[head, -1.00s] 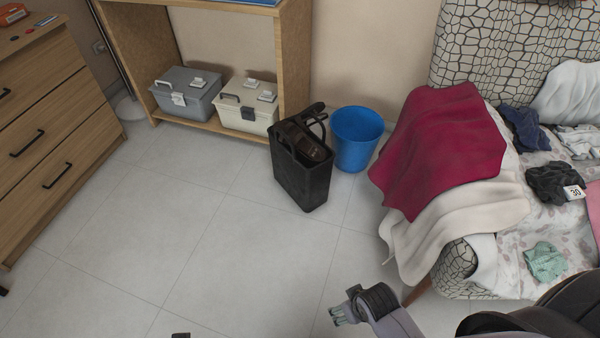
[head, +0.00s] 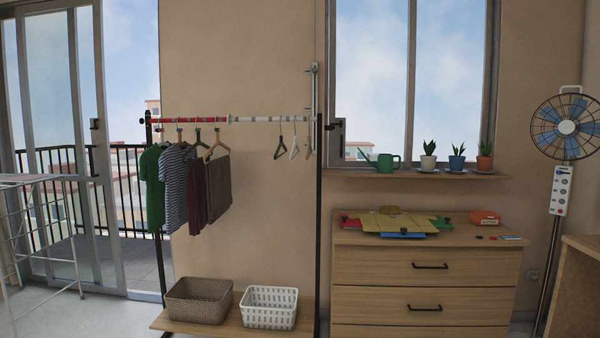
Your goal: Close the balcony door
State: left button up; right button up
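The balcony door (head: 88,140) is a sliding glass door with a grey frame at the left of the head view. An open gap (head: 131,130) shows between its right-hand frame and the wall, with the balcony floor and black railing (head: 60,190) beyond. A dark handle (head: 95,124) sits on the door's right-hand frame. Neither of my grippers is in view.
A white drying rack (head: 45,230) stands in front of the door at the left. A clothes rail (head: 318,230) with hanging garments and two baskets on its shelf stands right of the doorway. A wooden drawer unit (head: 425,265) and a fan (head: 567,127) stand further right.

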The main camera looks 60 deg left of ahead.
aim_at(103, 175)
jog(key=u, duration=3.3)
